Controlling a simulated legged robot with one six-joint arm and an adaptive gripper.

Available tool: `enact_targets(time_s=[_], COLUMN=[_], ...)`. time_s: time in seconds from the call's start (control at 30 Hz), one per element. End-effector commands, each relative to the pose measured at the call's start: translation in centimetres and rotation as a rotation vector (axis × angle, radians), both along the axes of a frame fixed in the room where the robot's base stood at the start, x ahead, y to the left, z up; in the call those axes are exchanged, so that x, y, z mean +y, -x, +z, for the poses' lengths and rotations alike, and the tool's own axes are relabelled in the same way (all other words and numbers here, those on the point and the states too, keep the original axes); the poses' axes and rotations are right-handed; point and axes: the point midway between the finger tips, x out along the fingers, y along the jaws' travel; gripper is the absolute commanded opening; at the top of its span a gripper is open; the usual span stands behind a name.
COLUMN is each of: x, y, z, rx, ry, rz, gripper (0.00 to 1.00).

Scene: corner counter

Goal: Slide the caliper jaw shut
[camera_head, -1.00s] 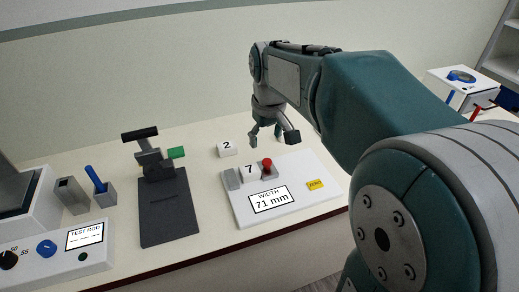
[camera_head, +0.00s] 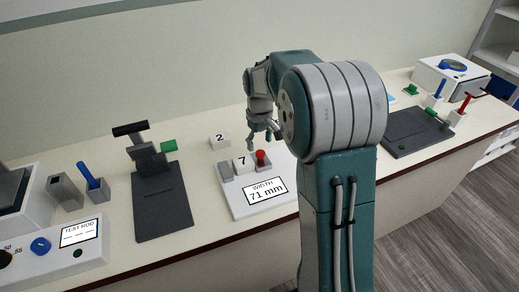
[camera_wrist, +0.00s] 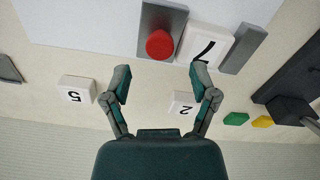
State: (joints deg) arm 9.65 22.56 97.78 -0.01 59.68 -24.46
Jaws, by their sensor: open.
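The caliper is a white board (camera_head: 232,206) with a grey fixed jaw (camera_head: 225,170) at its left and a grey sliding jaw carrying a red knob (camera_head: 261,156). A white block marked 7 (camera_head: 242,161) sits between the jaws; I cannot tell whether the sliding jaw touches it. The display (camera_head: 266,191) reads WIDTH 71 mm. My gripper (camera_head: 264,138) is open and empty, above and just behind the knob. In the wrist view my gripper (camera_wrist: 161,80) has its fingers spread, with the red knob (camera_wrist: 160,44) ahead between them and apart from both.
A block marked 2 (camera_head: 219,141) stands behind the board, and a block marked 5 (camera_wrist: 76,90) shows in the wrist view. A dark stand (camera_head: 162,205) is to the left. A dark tray (camera_head: 418,131) lies at the right, past my arm.

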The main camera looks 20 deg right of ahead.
Motion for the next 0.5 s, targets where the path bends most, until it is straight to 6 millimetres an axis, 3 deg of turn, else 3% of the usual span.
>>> enact_targets(time_s=[0.2,0.5], x=[0.0,0.0], y=[0.0,0.0], z=[-2.8,-3.3], rx=[0.001,-0.001], ry=[0.0,0.0], rz=[0.0,0.0], gripper=[0.76,0.76])
